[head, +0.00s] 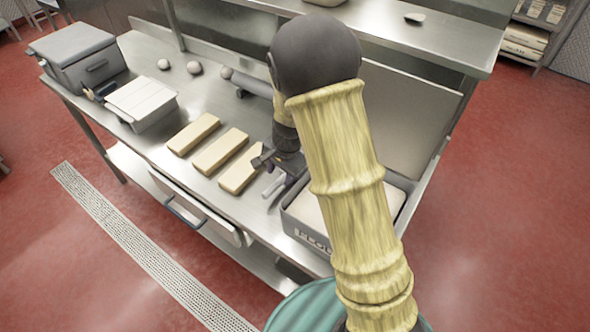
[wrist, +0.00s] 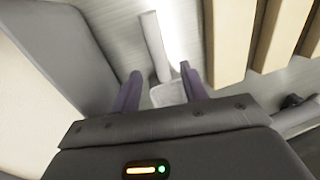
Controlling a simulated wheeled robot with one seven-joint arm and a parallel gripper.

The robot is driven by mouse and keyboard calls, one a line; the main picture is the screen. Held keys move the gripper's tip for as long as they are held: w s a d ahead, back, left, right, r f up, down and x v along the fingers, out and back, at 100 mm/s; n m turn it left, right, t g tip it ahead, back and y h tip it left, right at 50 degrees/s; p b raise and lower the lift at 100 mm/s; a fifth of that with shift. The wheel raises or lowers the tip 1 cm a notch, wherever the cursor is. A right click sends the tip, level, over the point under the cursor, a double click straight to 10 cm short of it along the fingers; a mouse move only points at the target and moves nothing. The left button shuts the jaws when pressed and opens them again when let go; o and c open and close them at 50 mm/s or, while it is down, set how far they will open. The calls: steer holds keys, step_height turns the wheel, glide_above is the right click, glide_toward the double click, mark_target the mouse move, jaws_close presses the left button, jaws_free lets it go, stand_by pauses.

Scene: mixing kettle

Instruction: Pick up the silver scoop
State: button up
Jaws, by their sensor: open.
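The silver scoop (head: 274,186) lies on the steel counter, just left of the flour bin. In the wrist view the scoop's pale handle (wrist: 154,45) points away from my gripper, and its bowl end (wrist: 168,93) shows between my fingertips. The bowl is partly hidden by my gripper's body. My gripper (wrist: 160,82) is open, with one dark finger on each side of the scoop. I cannot tell whether either finger touches it. In the head view my gripper (head: 274,166) is over the counter by the scoop, partly hidden by my arm.
The grey flour bin (head: 305,236) stands close on the right of the scoop. Several tan blocks (head: 193,133) lie in a row to its left. A white-lidded container (head: 142,98) and a grey box (head: 76,56) stand farther left. A raised shelf (head: 440,32) runs along the back.

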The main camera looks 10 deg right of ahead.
mark_target(278, 181)
steer(key=shift+w+f, duration=0.1)
steer(key=shift+f, duration=0.4)
steer(key=shift+w+a+f+p, duration=0.1)
steer(key=shift+f+p, duration=0.05)
steer(key=shift+f, duration=0.7)
steer(key=shift+w+a+f+p, duration=0.15)
steer(key=shift+f, duration=0.75)
steer(key=shift+w+a+f+p, duration=0.1)
steer(key=shift+f+p, duration=0.05)
steer(key=shift+f, duration=0.7)
jaws_close()
steer(key=shift+r, duration=0.15)
step_height(278, 181, up, 10)
steer(key=shift+f, duration=0.1)
